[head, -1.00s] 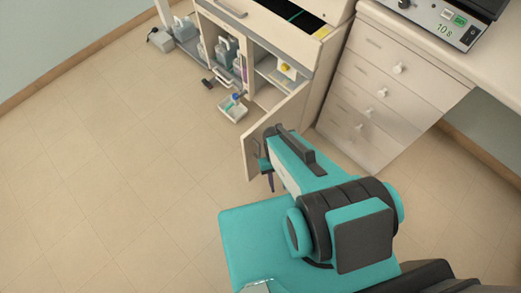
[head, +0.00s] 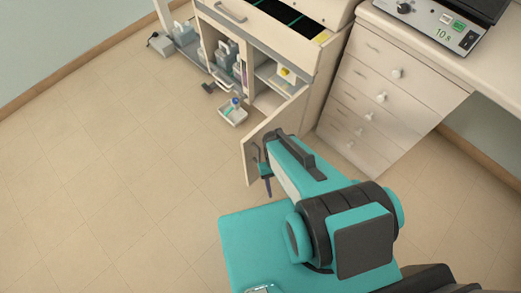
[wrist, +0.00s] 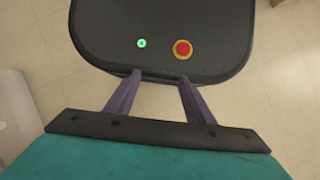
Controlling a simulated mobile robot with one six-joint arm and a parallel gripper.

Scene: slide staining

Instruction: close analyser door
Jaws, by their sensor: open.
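The analyser (head: 262,45) is a cream cabinet at the top of the head view. My gripper (head: 268,190) is just right of that edge, pointing down. The head view does not show whether it touches the door. In the wrist view my gripper (wrist: 161,76) is open, with nothing between its two purple fingers. The door is not recognisable there.
A small white tray (head: 233,117) with a blue-capped bottle sticks out in front of the cabinet. Bottles (head: 228,53) stand inside the open bay. A drawer unit (head: 385,95) stands close on the right. The tiled floor (head: 110,170) to the left is clear.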

